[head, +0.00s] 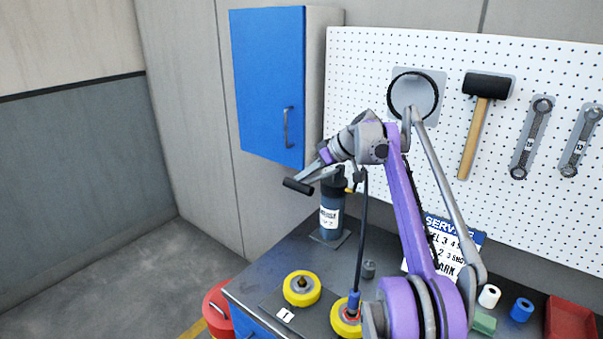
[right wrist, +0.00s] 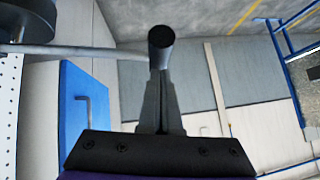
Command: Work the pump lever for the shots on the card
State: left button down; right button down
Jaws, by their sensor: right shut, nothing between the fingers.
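The pump (head: 331,207), a dark blue cylinder with a white label, stands upright at the bench's left back. Its lever ends in a black grip (head: 298,187) pointing left and toward me; the grip also shows in the right wrist view (right wrist: 161,42). My right gripper (head: 318,174) is shut and empty at the lever, its fingertips (right wrist: 160,75) close to the grip. I cannot tell whether they touch it. The blue and white service card (head: 468,240) stands behind my right arm, which hides part of its text; "SERVICE" and "SHOTS" are partly readable. My left gripper is out of view.
A black hose (head: 362,235) hangs down to one of two yellow-rimmed parts (head: 302,288) at the bench front. A blue cabinet (head: 268,85) and a pegboard (head: 400,55) with tools are behind. A red bin (head: 570,320) sits right.

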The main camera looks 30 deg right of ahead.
jog(key=shift+d, duration=0.1)
